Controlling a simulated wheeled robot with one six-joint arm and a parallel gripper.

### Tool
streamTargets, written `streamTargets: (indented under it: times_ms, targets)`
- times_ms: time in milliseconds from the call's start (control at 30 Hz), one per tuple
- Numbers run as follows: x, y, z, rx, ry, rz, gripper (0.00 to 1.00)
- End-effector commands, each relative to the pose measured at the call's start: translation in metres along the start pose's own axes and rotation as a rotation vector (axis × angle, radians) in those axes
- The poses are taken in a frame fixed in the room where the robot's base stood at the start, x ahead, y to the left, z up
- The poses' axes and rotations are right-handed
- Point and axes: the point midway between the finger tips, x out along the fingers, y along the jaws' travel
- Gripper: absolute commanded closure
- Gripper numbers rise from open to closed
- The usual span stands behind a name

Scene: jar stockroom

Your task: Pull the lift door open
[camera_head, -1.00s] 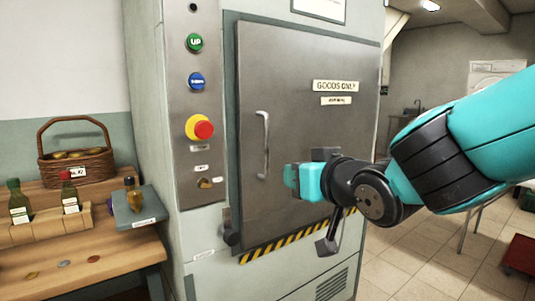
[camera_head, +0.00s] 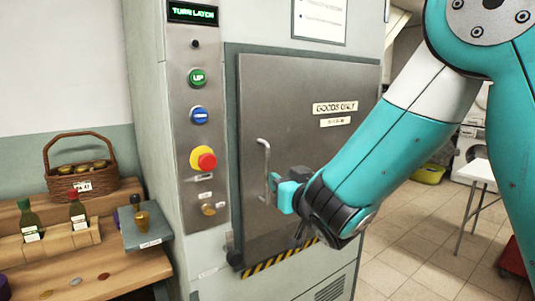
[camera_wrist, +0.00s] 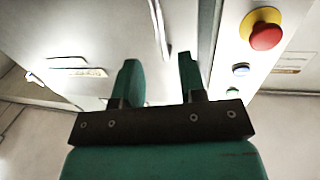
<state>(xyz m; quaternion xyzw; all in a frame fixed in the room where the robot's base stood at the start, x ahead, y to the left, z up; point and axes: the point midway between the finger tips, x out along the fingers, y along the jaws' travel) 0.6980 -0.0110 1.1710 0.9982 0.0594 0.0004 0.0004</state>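The grey metal lift door (camera_head: 290,110) is shut in its frame, with "GOODS ONLY" plates on it. Its upright bar handle (camera_head: 265,160) is at the door's left side. My gripper (camera_head: 273,190) is at the lower part of the handle in the head view. In the wrist view my gripper (camera_wrist: 158,68) has its two teal fingers apart, and the handle (camera_wrist: 158,25) shows beyond and between them. I see no grip on it. The display (camera_head: 193,13) reads "TURN LATCH".
The control panel (camera_head: 198,125) left of the door has green and blue buttons and a red stop button (camera_head: 204,159). A wooden bench (camera_head: 100,270) with a basket (camera_head: 80,170) and bottles stands at the left. Tiled floor (camera_head: 420,240) is open at the right.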

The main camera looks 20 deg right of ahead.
Motion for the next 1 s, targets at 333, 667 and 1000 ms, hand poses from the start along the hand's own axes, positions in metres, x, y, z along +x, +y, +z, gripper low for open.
streamTargets:
  times_ms: [333, 667, 1000]
  targets:
    - [0.071, 0.001, -0.004, 0.000, -0.001, 0.002, 0.62]
    - [0.093, 0.000, 0.001, 0.000, -0.001, 0.001, 0.62]
    - [0.093, 0.000, 0.001, -0.001, -0.001, 0.000, 0.95]
